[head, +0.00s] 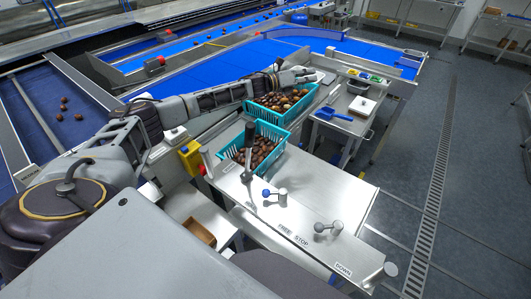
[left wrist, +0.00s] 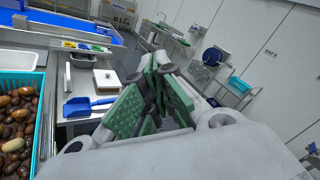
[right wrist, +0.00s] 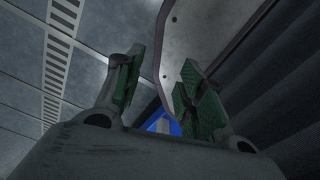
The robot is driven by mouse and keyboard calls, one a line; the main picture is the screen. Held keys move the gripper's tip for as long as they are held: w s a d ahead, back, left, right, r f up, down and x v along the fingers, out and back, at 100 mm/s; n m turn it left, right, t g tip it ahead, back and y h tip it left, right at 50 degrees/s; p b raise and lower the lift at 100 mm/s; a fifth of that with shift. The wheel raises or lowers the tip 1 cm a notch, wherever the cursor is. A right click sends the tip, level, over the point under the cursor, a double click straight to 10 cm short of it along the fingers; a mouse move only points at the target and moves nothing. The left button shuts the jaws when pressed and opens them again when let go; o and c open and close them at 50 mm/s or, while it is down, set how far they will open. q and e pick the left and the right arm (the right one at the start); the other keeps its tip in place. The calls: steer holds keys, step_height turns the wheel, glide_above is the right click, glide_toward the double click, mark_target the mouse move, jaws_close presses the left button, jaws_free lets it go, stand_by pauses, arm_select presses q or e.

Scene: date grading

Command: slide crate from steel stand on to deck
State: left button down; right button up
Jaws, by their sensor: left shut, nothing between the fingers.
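Two teal crates of brown dates show in the head view. The nearer crate (head: 247,131) sits at the far end of the steel deck (head: 318,200), behind a dark upright lever. The farther crate (head: 309,101) stands just beyond it; what bears it is mostly hidden. My left gripper (head: 312,77) is at the far crate's back side, above its rim level as far as I can tell. In the left wrist view its green-padded fingers (left wrist: 158,85) are together and empty, with a teal crate (left wrist: 40,84) to their left. My right gripper (right wrist: 155,90) is open and empty, outside the head view.
A side table holds a blue scoop (head: 336,115) and a white-topped box (head: 362,107). Levers, one with a blue knob (head: 266,193), rise from the deck. A blue conveyor (head: 215,73) runs behind. Open floor (head: 420,150) with a drain grate lies at the right.

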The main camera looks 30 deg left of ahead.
arm_select(q)
steer(key=w+a+f+n+y, duration=0.4)
steer(key=a+f+n+y, duration=0.3)
steer(key=a+n+y, duration=0.3)
steer(key=s+a+f+n+g+y, duration=0.1)
steer(key=s+a+f+n+g, duration=0.4)
steer(key=f, duration=0.3)
steer(key=s+d+f+n+g, duration=0.1)
steer(key=s+f+g, duration=0.2)
steer(key=s, duration=0.5)
steer(key=s+f+n+g, duration=0.1)
steer(key=s+f+g, duration=0.3)
steer(key=s+g, duration=0.2)
steer(key=shift+s+d+f+g, duration=0.2)
steer(key=shift+s+d+g, duration=0.15)
steer(key=shift+s, duration=0.7)
arm_select(e)
steer(key=shift+s+d+f, duration=0.2)
steer(key=shift+s+d, duration=0.15)
steer(key=shift+d, duration=0.05)
arm_select(q)
steer(key=shift+f, duration=0.1)
